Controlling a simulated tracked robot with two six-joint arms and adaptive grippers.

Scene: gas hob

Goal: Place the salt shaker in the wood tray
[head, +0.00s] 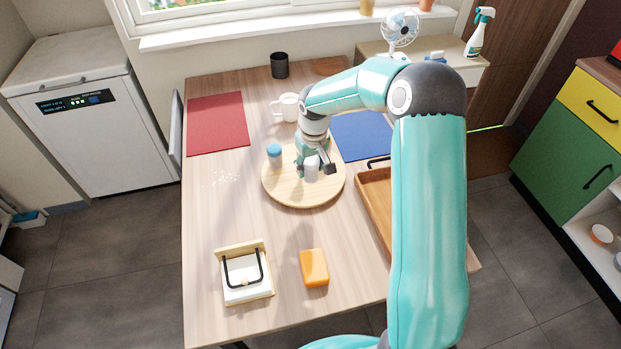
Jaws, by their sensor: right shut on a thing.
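My right gripper (320,170) reaches down over the round wooden board (290,197) and is shut on a small pale shaker (311,174). The fingers hide part of this shaker, and I cannot tell whether its base touches the board. A second small shaker with a blue top (274,150) stands upright on the left part of the board. The wood tray (371,203) lies to the right of the board, with a black handle at its far end. My right arm hides much of the tray. My left gripper is not in view.
A white mug (286,107) and a dark cup (279,66) stand behind the board. A red mat (217,124) and a blue mat (361,136) lie on the table. A napkin holder (244,275) and an orange block (314,268) are near the front. White grains lie left of the board.

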